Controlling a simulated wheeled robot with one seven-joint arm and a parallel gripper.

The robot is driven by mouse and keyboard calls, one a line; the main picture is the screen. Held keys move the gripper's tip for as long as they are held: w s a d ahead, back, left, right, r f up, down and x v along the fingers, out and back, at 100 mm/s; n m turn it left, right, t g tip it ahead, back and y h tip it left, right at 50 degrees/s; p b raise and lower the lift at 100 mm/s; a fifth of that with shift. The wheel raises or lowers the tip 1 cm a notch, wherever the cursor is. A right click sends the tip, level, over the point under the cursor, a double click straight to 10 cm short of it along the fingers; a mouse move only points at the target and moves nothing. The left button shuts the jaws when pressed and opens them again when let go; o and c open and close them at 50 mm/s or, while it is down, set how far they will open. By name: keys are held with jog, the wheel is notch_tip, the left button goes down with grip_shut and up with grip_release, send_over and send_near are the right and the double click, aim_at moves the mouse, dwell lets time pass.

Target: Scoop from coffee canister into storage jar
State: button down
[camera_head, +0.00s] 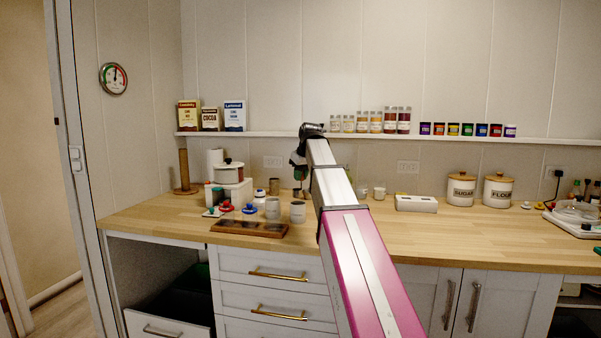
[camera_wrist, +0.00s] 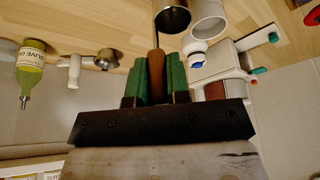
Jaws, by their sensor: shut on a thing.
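My gripper (camera_wrist: 155,82), with green finger pads, is shut on the brown handle of a scoop (camera_wrist: 156,65) in the wrist view. A thin dark shaft runs up from the handle; the scoop's bowl is not clearly visible. In the head view my gripper (camera_head: 299,172) is above the back of the counter, partly behind my arm. An open metal cup (camera_wrist: 173,18) and a pale open jar (camera_wrist: 208,22) are beyond the handle in the wrist view. Two similar open containers, a grey one (camera_head: 272,208) and a paler one (camera_head: 298,212), stand on the counter. I cannot tell which is the coffee canister.
A dark wooden tray (camera_head: 222,227) lies at the counter's front edge. Lidded sugar (camera_head: 461,189) and flour (camera_head: 497,190) canisters stand at the right. A shelf (camera_head: 270,134) with boxes and jars runs above. An olive oil bottle (camera_wrist: 32,65) appears in the wrist view.

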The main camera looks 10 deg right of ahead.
aim_at(301, 189)
jog(key=shift+f, duration=2.8)
jog(key=shift+f, duration=0.2)
jog(key=shift+r, duration=0.15)
jog(key=shift+r, duration=3.15)
jog(key=shift+a, duration=0.1)
